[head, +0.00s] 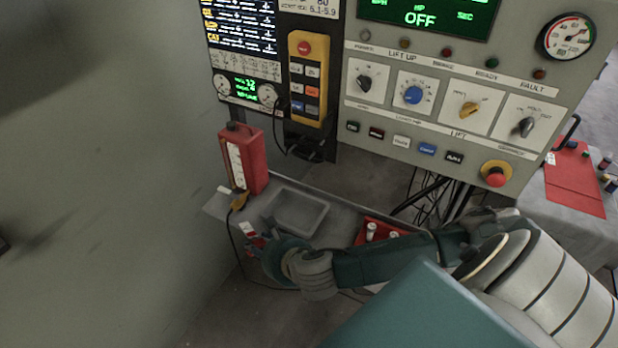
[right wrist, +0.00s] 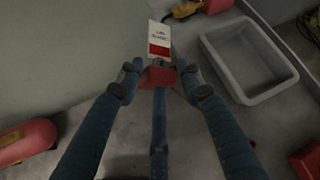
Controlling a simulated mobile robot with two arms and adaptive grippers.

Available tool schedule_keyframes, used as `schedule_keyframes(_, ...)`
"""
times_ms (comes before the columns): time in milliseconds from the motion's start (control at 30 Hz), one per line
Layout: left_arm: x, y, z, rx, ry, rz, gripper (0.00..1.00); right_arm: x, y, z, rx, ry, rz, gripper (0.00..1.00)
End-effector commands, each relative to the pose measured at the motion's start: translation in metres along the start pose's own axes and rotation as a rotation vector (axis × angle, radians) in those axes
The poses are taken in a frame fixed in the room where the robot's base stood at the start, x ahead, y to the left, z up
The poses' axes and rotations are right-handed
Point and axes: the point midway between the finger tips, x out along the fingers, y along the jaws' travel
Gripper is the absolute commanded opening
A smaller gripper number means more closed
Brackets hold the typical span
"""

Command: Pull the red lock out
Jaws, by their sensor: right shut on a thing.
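The red lock (right wrist: 158,75) shows in the right wrist view between the fingers of my right gripper (right wrist: 160,80). A white and red tag (right wrist: 159,36) sticks out beyond it. In the head view my right gripper (head: 264,245) is below the left end of the grey shelf, with the tag (head: 247,229) and a bit of red at its tips. The gripper is shut on the lock. The fingers cover part of the lock, and I cannot tell whether it is still seated in anything. My left gripper is not in view.
A grey tray (head: 297,211) stands on the shelf, with a red box (head: 243,160) and a yellow cabled item (head: 239,200) beside it. A red bin (head: 364,231) is farther right. The control panel (head: 440,150) rises behind. A red rounded object (right wrist: 25,142) lies lower left in the wrist view.

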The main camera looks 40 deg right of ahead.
Motion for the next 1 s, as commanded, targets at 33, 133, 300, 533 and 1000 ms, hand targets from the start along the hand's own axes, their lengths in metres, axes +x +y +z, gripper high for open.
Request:
schedule_keyframes(33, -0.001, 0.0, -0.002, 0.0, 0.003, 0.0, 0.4, 0.005, -0.015, -0.012, -0.059, -0.002, -0.023, 0.0)
schedule_keyframes(133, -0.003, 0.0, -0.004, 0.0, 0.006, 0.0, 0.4, 0.014, -0.043, -0.03, -0.16, -0.021, -0.056, 0.0)
schedule_keyframes(300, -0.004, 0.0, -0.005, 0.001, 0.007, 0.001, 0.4, 0.024, -0.101, -0.058, -0.281, -0.049, -0.101, 0.0)
schedule_keyframes(533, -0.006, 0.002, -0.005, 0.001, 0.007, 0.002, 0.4, 0.028, -0.155, -0.075, -0.338, -0.07, -0.133, 0.0)
schedule_keyframes(1000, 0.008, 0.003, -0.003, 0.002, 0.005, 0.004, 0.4, 0.057, -0.153, -0.067, -0.339, -0.075, -0.136, 0.0)
